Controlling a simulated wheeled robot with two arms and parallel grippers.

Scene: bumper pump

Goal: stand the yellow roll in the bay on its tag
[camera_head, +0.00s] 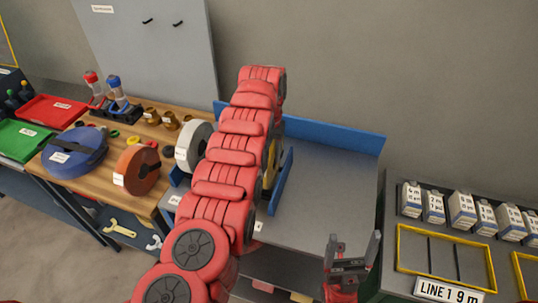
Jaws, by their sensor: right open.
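A yellow roll (271,168) shows only as a narrow strip behind a red segmented arm of mine (237,150). It appears upright beside a low blue divider (282,180) on the grey bench (325,190). Most of it is hidden, so I cannot tell whether it rests on a tag. A small white tag (258,226) shows at the bench's front edge, right of the red arm. My right gripper (354,243) is open and empty, fingers up, near the bench's front right corner, apart from the roll. My left gripper is not visible.
A white roll (190,148), an orange roll (137,170) and a blue roll (75,152) are on the left. A blue rail (335,138) borders the bench's back. Several white cartons (462,210) and a yellow-framed tray (440,248) stand right. The bench's right half is clear.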

